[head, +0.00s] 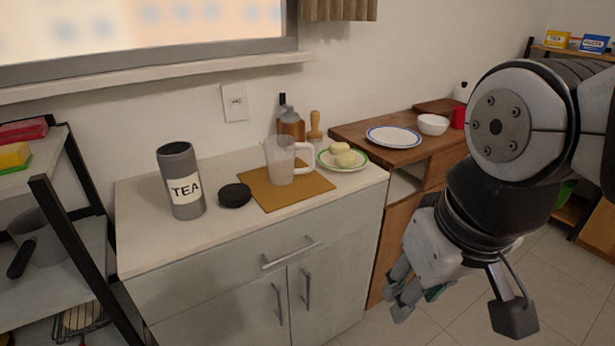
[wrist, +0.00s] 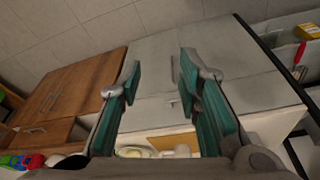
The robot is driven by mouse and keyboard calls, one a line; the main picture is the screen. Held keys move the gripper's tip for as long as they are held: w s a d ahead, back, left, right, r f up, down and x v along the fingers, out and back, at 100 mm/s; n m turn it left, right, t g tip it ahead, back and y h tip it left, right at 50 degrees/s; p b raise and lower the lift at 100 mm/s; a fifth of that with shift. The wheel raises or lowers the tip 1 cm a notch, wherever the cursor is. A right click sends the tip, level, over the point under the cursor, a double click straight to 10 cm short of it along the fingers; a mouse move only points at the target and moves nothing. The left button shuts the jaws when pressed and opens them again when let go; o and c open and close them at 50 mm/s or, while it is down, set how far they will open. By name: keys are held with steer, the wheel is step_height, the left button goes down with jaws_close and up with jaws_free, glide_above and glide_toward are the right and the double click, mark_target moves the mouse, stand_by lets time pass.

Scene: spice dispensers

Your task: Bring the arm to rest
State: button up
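My arm (head: 515,150) is at the right of the head view, bent downward, in front of the counters. My gripper (head: 397,295) hangs low beside the front of the white cabinet, clear of the counter top. In the wrist view my gripper (wrist: 160,75) is open, with a wide gap between its green-padded fingers. Nothing is held between them; only the cabinet front shows behind.
A grey TEA canister (head: 183,187), black round lid (head: 235,195), cutting board (head: 268,194), clear jug (head: 280,162) and food plate (head: 342,165) are on the white counter (head: 145,240). A wooden cabinet (head: 405,240) adjoins it. A black-framed shelf (head: 75,235) stands left.

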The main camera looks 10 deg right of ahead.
steer(key=shift+g, duration=0.6)
steer(key=s, duration=0.5)
steer(key=shift+s+a+r, duration=0.1)
steer(key=shift+a, duration=0.2)
steer(key=shift+r, duration=0.15)
step_height(320, 180, up, 14)
steer(key=t+p, duration=0.2)
steer(key=p, duration=1)
steer(key=shift+d+t+p, duration=0.15)
steer(key=shift+t+p, duration=0.15)
steer(key=shift+p, duration=0.1)
